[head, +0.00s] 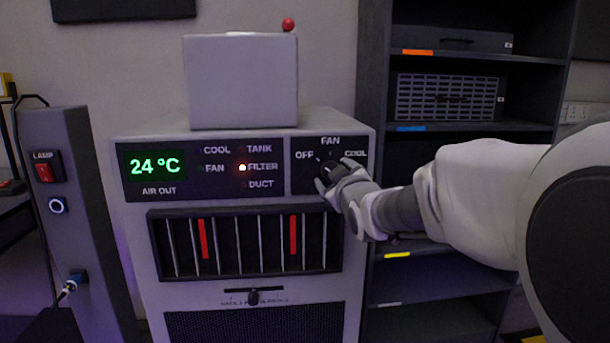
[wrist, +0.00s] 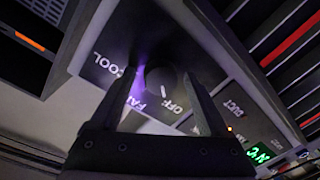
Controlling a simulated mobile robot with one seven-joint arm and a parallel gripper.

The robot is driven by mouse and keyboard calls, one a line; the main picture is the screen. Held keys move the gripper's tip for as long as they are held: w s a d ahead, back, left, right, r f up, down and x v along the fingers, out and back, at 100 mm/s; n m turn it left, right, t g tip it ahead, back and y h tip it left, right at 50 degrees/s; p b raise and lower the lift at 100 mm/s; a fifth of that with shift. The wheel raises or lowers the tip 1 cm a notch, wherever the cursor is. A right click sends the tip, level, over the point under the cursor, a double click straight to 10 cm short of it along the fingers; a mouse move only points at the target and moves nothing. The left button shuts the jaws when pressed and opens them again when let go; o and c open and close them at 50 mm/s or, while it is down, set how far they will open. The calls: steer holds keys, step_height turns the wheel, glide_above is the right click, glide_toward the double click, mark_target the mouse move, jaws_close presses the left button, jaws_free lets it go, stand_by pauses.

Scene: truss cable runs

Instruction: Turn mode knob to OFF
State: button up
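The mode knob (head: 323,170) is a dark round knob on the black panel at the upper right of the grey unit, partly hidden by my gripper in the head view. In the wrist view the knob (wrist: 160,77) shows a short pale pointer mark, directed to the edge of the panel with the labels, near OFF (wrist: 172,105). The OFF, FAN and COOL labels are around it. My gripper (head: 332,175) is at the knob. In the wrist view its fingers (wrist: 160,84) are apart, one on each side of the knob, with visible gaps; contact is not seen.
Left of the knob is a display (head: 154,166) reading 24 °C, with an orange lamp lit by FILTER. A dark shelf rack (head: 450,70) stands behind my arm. A lamp post (head: 80,220) is at left.

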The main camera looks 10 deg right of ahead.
steer(key=shift+s, duration=0.15)
steer(key=s+p, duration=0.3)
steer(key=s, duration=1.4)
steer(key=shift+d+r, duration=0.35)
steer(key=shift+r, duration=0.1)
steer(key=shift+s, duration=0.1)
